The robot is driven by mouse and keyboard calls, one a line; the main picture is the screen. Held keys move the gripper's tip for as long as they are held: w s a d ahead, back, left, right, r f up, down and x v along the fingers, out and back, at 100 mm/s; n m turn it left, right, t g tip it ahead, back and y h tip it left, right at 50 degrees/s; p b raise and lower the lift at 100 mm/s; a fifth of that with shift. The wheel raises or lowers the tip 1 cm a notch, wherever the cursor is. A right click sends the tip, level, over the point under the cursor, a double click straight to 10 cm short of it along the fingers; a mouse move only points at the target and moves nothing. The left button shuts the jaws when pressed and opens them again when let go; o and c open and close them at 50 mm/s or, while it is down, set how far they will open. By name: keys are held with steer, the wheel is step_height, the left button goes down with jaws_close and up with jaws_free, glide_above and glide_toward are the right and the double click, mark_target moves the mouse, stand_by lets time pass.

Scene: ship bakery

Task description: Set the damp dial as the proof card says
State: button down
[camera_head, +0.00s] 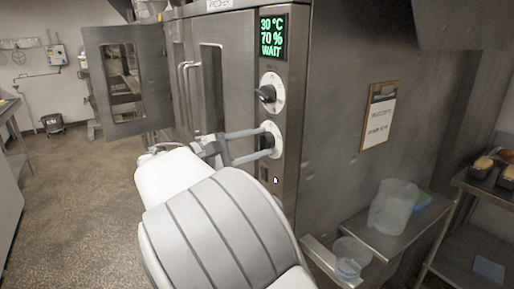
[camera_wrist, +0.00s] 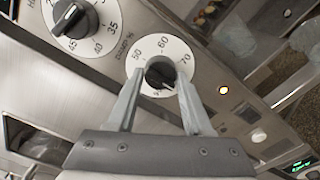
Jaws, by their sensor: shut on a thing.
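The damp dial (camera_head: 274,129) is the lower of two dials on the proofer's front panel. In the wrist view its dark knob (camera_wrist: 160,71) sits on a white face marked 50, 60 and 70, with "DAMP %" beside it. My gripper (camera_wrist: 158,80) is shut on the knob, one finger on each side. A pale mark shows near the knob's lower right edge. The display (camera_head: 271,37) above reads 30 °C, 70 %, WAIT. The proof card (camera_head: 378,117) hangs on a brown board on the steel wall to the right; its writing is too small to read.
The heat dial (camera_head: 269,92) sits just above the damp dial. A small lit lamp (camera_head: 275,181) is below. A proofer door (camera_head: 128,78) stands open at left. A clear tub (camera_head: 393,206) stands on a low shelf at right. Floor at left is free.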

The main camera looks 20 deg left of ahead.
stand_by(0.4)
steer(key=shift+c, duration=1.6)
jaws_free()
steer(key=shift+s, duration=0.1)
steer(key=v, duration=1.7)
steer(key=shift+a, duration=0.25)
steer(key=shift+s, duration=0.1)
